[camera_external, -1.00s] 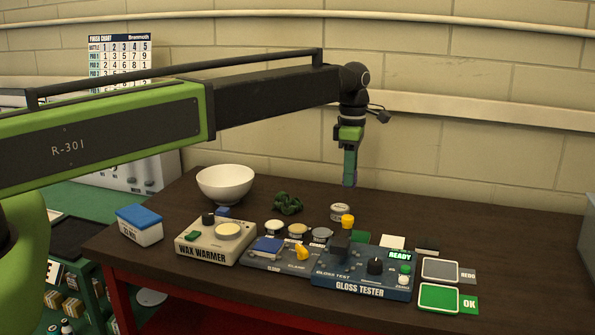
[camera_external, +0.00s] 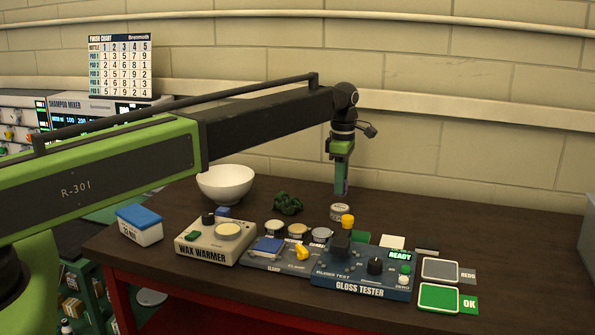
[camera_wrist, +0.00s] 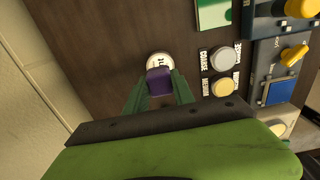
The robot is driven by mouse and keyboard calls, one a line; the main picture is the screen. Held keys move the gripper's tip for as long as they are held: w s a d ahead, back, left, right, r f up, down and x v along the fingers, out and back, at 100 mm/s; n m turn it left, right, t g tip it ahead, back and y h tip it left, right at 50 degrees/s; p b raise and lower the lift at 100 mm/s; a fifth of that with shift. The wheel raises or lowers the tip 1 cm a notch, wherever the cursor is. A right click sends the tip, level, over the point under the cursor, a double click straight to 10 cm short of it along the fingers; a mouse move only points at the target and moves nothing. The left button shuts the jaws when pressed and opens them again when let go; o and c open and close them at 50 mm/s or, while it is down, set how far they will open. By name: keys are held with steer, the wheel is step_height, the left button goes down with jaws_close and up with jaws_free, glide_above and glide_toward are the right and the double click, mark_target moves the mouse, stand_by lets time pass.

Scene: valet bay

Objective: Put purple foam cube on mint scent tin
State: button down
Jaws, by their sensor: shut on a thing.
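My gripper (camera_external: 341,190) points straight down above the back middle of the bench, its fingers shut on the purple foam cube (camera_wrist: 160,84). In the external view the cube cannot be made out between the fingers. A small round pale tin (camera_external: 340,212), which I take as the mint scent tin, stands on the bench just below my gripper. In the wrist view the tin (camera_wrist: 158,58) shows just beyond the cube, partly covered by it. The tin's label is too small to read. In the external view a gap shows between the fingertips and the tin.
The wax warmer (camera_external: 215,241), a white bowl (camera_external: 225,184) and a crumpled green cloth (camera_external: 287,203) are to the left. The bench's back right is clear.

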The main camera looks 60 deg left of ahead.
step_height(320, 180, down, 4)
steer(key=b, duration=0.4)
steer(key=shift+f, duration=0.15)
steer(key=shift+r, duration=0.2)
steer(key=shift+f, duration=0.15)
steer(key=c, duration=1.1)
jaws_free()
steer(key=shift+o, duration=0.2)
step_height(320, 180, up, 12)
steer(key=p, duration=1.2)
steer(key=shift+r, duration=0.25)
steer(key=shift+f, duration=0.1)
steer(key=shift+d, duration=0.1)
